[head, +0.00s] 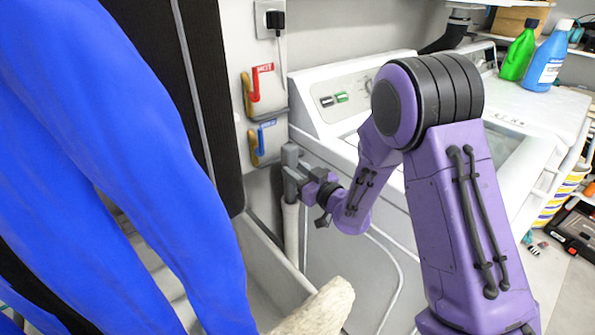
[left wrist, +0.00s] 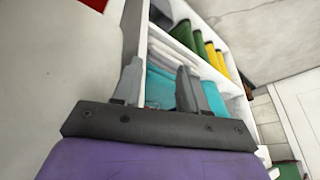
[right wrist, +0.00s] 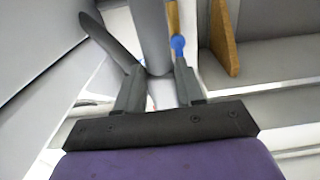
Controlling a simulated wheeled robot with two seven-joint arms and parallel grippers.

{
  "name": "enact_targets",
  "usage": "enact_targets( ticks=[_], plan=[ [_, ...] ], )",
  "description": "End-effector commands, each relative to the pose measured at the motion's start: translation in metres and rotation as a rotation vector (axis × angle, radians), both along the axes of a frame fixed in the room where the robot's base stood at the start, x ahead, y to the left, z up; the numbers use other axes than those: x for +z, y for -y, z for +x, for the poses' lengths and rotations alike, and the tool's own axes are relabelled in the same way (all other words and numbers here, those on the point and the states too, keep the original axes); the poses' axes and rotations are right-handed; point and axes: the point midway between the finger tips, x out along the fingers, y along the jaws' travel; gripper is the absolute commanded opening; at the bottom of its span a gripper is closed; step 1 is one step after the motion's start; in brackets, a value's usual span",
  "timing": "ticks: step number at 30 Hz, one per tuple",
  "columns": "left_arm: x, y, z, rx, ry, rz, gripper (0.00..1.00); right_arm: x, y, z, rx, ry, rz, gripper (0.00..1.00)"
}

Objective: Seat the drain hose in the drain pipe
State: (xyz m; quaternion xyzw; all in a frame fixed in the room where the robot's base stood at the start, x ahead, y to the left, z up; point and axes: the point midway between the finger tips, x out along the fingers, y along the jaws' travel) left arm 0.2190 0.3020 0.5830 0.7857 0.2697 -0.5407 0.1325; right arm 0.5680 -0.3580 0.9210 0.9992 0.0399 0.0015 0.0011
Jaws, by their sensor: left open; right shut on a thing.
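The grey drain hose (head: 290,157) stands near upright by the wall, left of the washer. My right gripper (head: 306,184) is shut on it; the right wrist view shows the grey tube (right wrist: 152,30) between the fingers (right wrist: 158,88). A pale upright pipe (head: 291,235), apparently the drain pipe, is directly below the gripper, roughly in line with the hose. The gripper covers where they meet, so I cannot tell whether the hose end is inside. My left gripper (left wrist: 158,82) is open and empty, facing shelves; it is out of the head view.
The white washer (head: 345,115) stands right of the pipe, with bottles (head: 548,55) at its far right. Red-handled (head: 262,85) and blue-handled (head: 264,142) valve boxes are on the wall. Blue cloth-like shapes (head: 120,150) block the left. Shelves (left wrist: 205,65) hold folded towels.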

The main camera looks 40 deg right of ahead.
Motion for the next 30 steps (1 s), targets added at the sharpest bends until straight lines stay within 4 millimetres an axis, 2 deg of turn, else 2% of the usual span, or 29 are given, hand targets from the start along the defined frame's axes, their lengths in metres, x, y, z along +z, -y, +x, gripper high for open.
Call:
enact_targets(
  ticks=[30],
  plan=[
    [-0.024,0.0,0.0,0.0,0.0,0.0,0.43,-0.027,0.0,0.0,0.0,0.0,0.0,0.01]
  ],
)
